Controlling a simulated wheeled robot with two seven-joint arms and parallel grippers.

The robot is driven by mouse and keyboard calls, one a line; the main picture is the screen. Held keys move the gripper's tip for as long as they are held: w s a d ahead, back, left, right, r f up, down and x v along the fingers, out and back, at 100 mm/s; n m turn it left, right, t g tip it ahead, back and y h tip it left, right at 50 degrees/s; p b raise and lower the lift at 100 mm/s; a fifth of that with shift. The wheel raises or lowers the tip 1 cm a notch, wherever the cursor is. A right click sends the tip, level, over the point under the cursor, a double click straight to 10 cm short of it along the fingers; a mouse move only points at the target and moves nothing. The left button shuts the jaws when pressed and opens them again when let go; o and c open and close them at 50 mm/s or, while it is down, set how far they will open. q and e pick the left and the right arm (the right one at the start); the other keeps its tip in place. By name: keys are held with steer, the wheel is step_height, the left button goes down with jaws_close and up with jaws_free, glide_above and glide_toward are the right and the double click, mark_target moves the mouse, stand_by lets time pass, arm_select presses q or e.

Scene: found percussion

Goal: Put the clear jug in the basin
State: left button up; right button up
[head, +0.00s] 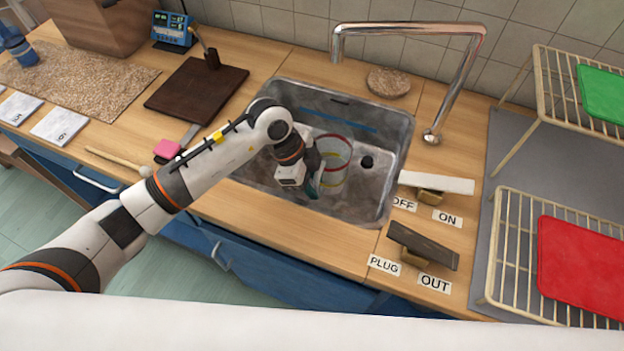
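The clear jug (335,163) shows as see-through walls with red and yellow rings. It is inside the basin (386,187), a grey sink, and looks roughly upright. I cannot tell for sure whether it rests on the basin floor. My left gripper (314,182) reaches down into the basin at the jug's left side, touching or very close to it. Its fingers are largely hidden by the wrist, so I cannot tell whether they hold the jug. My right gripper is out of view.
A chrome tap (470,65) arches over the basin. A dark drain (367,162) shows in its floor. A white lever (436,182) and a dark lever (422,246) sit to the right. Wire racks (511,240) stand farther right. A brown board (196,90) lies left of the basin.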

arm_select(q)
steer(key=v, duration=1.2)
steer(key=shift+b, duration=0.35)
steer(key=shift+s, duration=0.1)
